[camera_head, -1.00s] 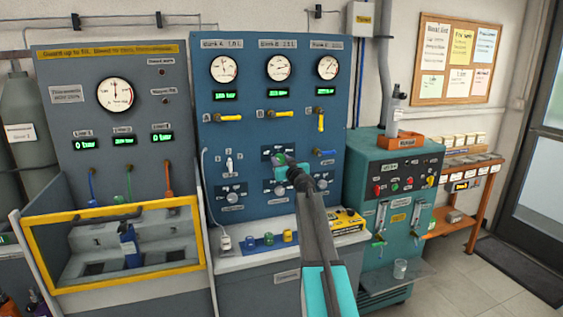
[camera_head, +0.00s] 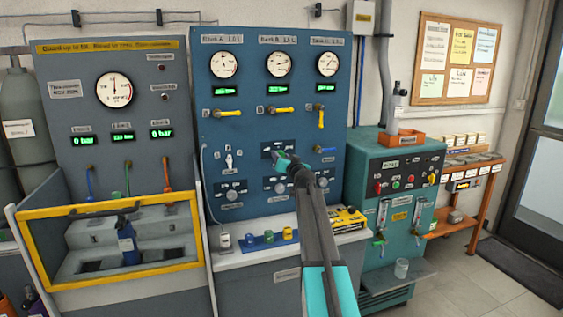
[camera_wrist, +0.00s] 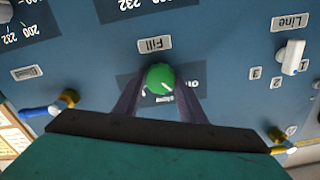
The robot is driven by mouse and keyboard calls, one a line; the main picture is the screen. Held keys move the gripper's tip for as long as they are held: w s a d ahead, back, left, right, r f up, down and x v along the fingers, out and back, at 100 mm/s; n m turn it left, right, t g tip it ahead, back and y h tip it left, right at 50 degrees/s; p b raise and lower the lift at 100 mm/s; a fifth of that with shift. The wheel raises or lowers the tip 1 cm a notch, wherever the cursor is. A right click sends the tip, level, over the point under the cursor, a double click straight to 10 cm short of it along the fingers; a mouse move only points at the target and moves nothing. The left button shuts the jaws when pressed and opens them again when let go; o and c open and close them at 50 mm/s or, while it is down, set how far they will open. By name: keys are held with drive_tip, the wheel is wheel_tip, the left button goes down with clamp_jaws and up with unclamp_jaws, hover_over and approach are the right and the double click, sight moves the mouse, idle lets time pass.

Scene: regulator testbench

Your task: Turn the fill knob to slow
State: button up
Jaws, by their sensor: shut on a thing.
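The fill knob (camera_wrist: 160,79) is round and green with a white pointer line, under the "Fill" label (camera_wrist: 156,44) in the upside-down wrist view. My gripper (camera_wrist: 160,92) is shut on the knob, with a dark finger on either side of it. A dark scale plate lies behind the knob, and its markings are mostly hidden by the knob and fingers. In the head view my gripper (camera_head: 280,158) is at the blue panel (camera_head: 245,135), and the knob is largely hidden behind it. I cannot read which setting the pointer marks.
A white line selector (camera_wrist: 293,57) is beside the fill knob in the wrist view. Yellow-handled valves (camera_head: 281,110) are above my gripper in the head view, and several dials are below it.

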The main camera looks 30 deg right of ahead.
drive_tip(key=shift+d+m+b, duration=0.2)
drive_tip(key=shift+m+b, duration=0.55)
drive_tip(key=shift+m, duration=2.95)
drive_tip(key=o, duration=1)
drive_tip(key=shift+o, duration=0.2)
drive_tip(key=shift+s+a, duration=0.1)
drive_tip(key=shift+s, duration=0.1)
drive_tip(key=b+v, duration=0.1)
drive_tip(key=v, duration=1.2)
drive_tip(key=shift+s+b, duration=0.25)
drive_tip(key=shift+b, duration=0.15)
